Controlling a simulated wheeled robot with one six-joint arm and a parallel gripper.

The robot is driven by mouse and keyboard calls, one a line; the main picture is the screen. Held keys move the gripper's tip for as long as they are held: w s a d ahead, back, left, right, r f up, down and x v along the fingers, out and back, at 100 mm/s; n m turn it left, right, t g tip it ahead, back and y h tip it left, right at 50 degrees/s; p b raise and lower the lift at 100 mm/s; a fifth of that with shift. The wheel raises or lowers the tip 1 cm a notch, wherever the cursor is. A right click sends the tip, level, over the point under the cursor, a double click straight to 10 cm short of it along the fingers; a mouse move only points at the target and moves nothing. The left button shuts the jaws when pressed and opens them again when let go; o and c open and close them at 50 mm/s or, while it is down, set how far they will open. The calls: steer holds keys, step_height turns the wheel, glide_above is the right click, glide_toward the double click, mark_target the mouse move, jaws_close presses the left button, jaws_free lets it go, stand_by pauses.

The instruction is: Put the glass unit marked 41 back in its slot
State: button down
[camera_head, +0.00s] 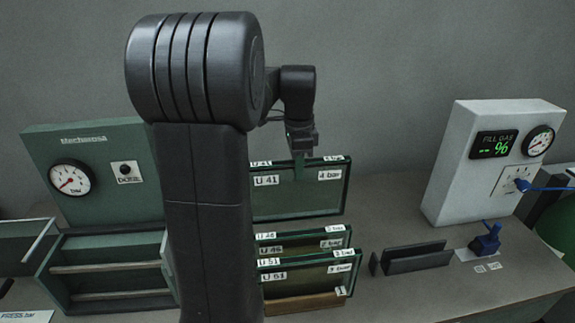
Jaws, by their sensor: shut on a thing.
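The glass unit marked U 41 (305,203), with a dark frame edge and a "4 bar" label, stands upright in the middle. My gripper (299,167) is shut on its top edge, and the unit appears raised behind the other glass units. The units marked U 46 (320,243) and U 51 (308,276) stand upright in front of it, over a wooden rack base (305,304). The empty slot itself is not clearly visible.
A green press box with a gauge (72,178) and an open chamber (105,268) stand at the left. A dark slotted holder (415,257) and a blue valve-like tool (487,240) lie right of the rack. A grey fill-gas box (488,165) stands at the back right.

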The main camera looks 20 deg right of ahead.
mark_target(296, 215)
step_height(296, 215, down, 12)
steer(key=b, duration=0.9)
steer(key=shift+w, duration=0.15)
steer(key=shift+f+b, duration=1.05)
steer(key=shift+f, duration=1.3)
steer(key=c, duration=1.2)
jaws_free()
steer(key=shift+f, duration=0.1)
step_height(296, 215, up, 14)
